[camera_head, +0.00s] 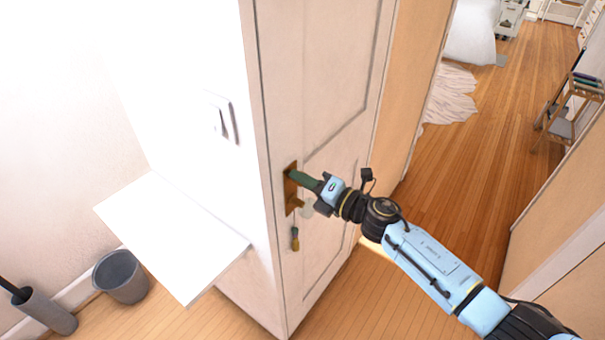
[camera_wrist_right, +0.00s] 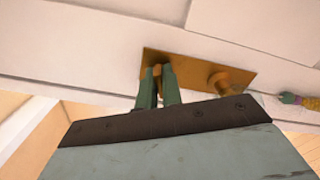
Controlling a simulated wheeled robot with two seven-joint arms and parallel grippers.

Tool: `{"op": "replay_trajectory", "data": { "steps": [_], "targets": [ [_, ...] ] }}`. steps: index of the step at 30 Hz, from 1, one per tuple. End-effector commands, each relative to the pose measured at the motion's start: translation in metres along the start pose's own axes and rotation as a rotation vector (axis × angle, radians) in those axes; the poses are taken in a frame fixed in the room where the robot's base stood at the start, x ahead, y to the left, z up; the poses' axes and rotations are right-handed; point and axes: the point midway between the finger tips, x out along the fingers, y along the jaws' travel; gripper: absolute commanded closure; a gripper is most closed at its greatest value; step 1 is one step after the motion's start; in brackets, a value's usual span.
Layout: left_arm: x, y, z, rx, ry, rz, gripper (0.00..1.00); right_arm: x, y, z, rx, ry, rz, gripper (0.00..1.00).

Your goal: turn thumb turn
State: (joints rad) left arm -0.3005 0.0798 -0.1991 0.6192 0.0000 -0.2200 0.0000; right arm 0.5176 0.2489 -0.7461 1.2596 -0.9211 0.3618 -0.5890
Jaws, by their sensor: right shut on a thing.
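A brass lock plate (camera_head: 289,188) is fixed to the white panelled door. It also shows in the right wrist view (camera_wrist_right: 190,66). A small brass thumb turn (camera_wrist_right: 157,72) stands at one end of the plate, between the green fingertips. My right gripper (camera_head: 296,177) reaches the upper part of the plate and is shut on the thumb turn; its fingers also show in the right wrist view (camera_wrist_right: 158,80). The fingers partly hide the thumb turn. A brass knob or handle (camera_wrist_right: 218,81) sits beside it, clear of the fingers. My left gripper is not in view.
A yellow and dark tassel (camera_head: 295,240) hangs below the plate. A white wall switch (camera_head: 221,120) and a white shelf (camera_head: 170,235) are left of the door. A grey bin (camera_head: 120,277) stands on the floor. Open wooden floor (camera_head: 470,130) lies to the right.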

Motion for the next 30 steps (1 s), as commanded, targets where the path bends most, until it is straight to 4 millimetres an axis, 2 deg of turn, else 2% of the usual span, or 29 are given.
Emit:
{"op": "replay_trajectory", "data": {
  "steps": [12, 30],
  "targets": [
    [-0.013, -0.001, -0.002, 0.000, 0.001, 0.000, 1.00, 0.000, 0.001, 0.000, 0.219, 0.001, 0.000, 1.00],
    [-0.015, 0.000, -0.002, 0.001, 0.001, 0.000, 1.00, 0.000, 0.000, -0.001, 0.259, 0.001, 0.000, 1.00]
  ]
}}
